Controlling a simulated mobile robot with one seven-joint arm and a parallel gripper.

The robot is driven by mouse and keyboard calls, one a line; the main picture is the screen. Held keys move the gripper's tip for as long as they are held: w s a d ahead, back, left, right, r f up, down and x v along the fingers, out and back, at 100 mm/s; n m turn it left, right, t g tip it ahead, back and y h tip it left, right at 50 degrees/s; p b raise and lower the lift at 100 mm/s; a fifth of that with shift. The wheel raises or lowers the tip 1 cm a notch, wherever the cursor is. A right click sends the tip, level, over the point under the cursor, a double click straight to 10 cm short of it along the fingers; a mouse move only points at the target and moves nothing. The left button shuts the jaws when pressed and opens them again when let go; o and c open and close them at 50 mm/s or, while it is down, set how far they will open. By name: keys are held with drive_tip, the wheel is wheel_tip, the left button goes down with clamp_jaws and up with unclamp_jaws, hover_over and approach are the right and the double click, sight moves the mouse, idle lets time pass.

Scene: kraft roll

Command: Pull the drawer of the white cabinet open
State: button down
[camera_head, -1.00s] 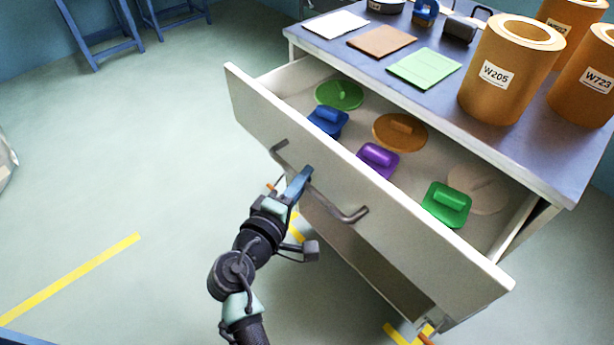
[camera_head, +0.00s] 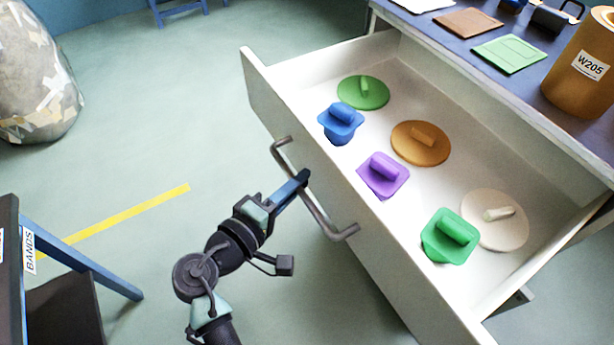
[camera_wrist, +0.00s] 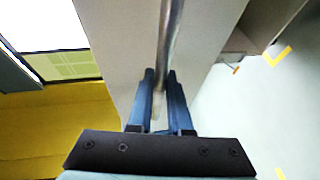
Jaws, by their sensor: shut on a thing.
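The white cabinet's drawer (camera_head: 385,240) stands far out from the cabinet, its inside open to view. Its grey bar handle (camera_head: 325,220) is on the drawer front. My gripper (camera_head: 301,178) is at the handle's middle, its blue fingers shut on the bar. In the wrist view the handle (camera_wrist: 172,40) runs between the two fingers of my gripper (camera_wrist: 160,85). In the drawer lie several lidded or knobbed pieces: a green disc (camera_head: 363,93), a blue block (camera_head: 340,124), an orange disc (camera_head: 421,145), a purple piece (camera_head: 384,176), a green piece (camera_head: 450,238) and a cream disc (camera_head: 497,221).
The cabinet's blue-grey top (camera_head: 460,60) holds a kraft roll (camera_head: 588,70) and flat sheets, including a green one (camera_head: 509,54). A taped grey mound (camera_head: 35,75) stands at upper left. Floor between is clear.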

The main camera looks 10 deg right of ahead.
drive_tip(key=shift+a, duration=0.1)
drive_tip(key=c, duration=0.8)
unclamp_jaws()
drive_tip(key=shift+c, duration=0.2)
drive_tip(key=v, duration=1.3)
